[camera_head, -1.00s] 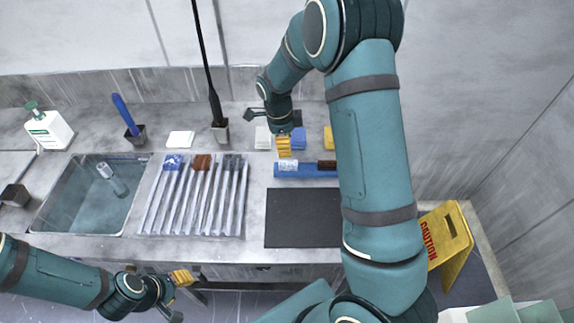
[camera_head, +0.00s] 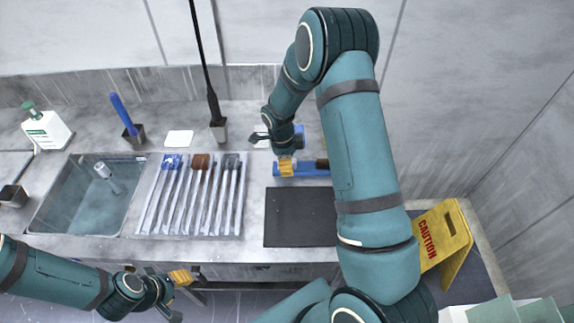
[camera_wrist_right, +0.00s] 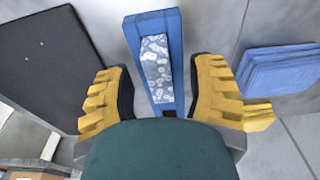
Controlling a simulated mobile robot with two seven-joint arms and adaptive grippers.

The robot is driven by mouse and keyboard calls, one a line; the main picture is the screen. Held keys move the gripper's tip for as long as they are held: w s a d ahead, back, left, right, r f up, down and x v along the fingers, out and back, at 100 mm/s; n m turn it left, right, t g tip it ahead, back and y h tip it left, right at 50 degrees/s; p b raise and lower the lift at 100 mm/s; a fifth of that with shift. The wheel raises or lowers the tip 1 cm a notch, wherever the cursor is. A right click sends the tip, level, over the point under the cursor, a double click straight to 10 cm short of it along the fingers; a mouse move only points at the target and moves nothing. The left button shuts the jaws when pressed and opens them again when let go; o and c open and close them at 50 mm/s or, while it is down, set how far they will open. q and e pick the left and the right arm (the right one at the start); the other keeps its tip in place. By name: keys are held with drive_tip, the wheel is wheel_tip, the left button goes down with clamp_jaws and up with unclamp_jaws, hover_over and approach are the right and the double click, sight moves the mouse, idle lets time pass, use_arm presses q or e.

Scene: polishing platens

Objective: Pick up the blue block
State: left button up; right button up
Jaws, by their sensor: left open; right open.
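A long blue piece (camera_head: 312,170) lies on the counter behind the black mat, with a speckled whitish patch at one end and a brown part at the other. In the right wrist view this blue piece (camera_wrist_right: 135,30) reaches between the two fingers. A stack of folded-looking blue slabs (camera_wrist_right: 275,72) lies to the right of the fingers, apart from them. I cannot tell which one is the blue block. My right gripper (camera_wrist_right: 158,92) is open, its yellow fingers either side of the speckled end, with gaps showing. My left gripper (camera_head: 180,296) is open and empty before the counter.
The black mat (camera_head: 300,218) lies in front of the blue piece. A ribbed rack (camera_head: 193,225) with several coloured pieces and a sink (camera_head: 75,215) are to the left. A white pad (camera_head: 179,138) lies behind. A yellow caution sign (camera_head: 440,240) stands right.

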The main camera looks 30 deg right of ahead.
clamp_jaws()
